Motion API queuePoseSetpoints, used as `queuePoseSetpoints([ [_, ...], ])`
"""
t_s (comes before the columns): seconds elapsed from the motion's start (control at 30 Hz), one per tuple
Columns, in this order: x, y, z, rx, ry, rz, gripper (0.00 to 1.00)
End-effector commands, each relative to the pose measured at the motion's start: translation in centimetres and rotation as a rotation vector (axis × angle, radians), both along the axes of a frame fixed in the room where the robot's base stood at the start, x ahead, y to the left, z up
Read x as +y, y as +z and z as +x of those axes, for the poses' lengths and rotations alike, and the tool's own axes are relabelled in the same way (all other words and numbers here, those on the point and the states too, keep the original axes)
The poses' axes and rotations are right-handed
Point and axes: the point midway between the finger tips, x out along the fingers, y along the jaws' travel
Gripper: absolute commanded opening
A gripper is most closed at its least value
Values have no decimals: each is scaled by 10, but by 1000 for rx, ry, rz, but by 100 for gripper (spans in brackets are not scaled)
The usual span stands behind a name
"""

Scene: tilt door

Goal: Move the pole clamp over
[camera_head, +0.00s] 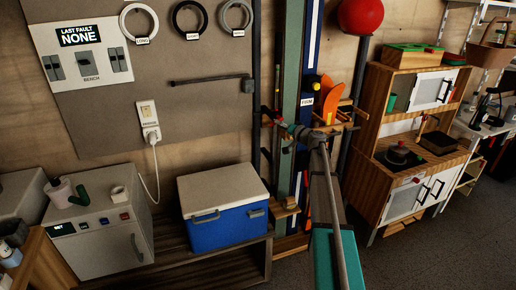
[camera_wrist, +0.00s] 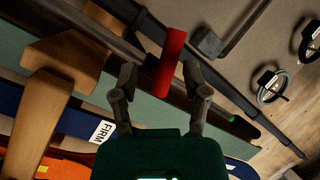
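My gripper (camera_head: 287,127) reaches toward the upright poles and boards at the wall. In the wrist view, its two fingers (camera_wrist: 160,70) are spread apart. A red handle-like piece (camera_wrist: 170,62) shows between them, closer to the right fingertip, in front of a dark pole or channel. Clear space shows beside the left fingertip; contact on the right is unclear. The red piece may belong to the pole clamp, but I cannot tell for sure. A dark block with a rod (camera_head: 247,86) sits beside the dark pole (camera_head: 257,50); the block (camera_wrist: 207,42) also shows in the wrist view.
Wooden pegs (camera_wrist: 45,125) and a blue board labelled FIRM (camera_wrist: 75,120) stand close to my gripper. A blue cooler (camera_head: 225,225) is at the lower left, and a toy kitchen (camera_head: 385,190) at the right. Open floor (camera_head: 430,255) lies at the lower right.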

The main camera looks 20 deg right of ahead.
Motion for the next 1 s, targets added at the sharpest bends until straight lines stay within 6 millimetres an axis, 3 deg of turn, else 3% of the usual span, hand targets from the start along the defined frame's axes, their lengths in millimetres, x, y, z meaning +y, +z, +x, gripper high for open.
queuePoseSetpoints([
  [0.8, -47, 0, -107, 0, -2, 4, 59],
  [1.0, -15, 8, -107, 53, 49, -61, 59],
])
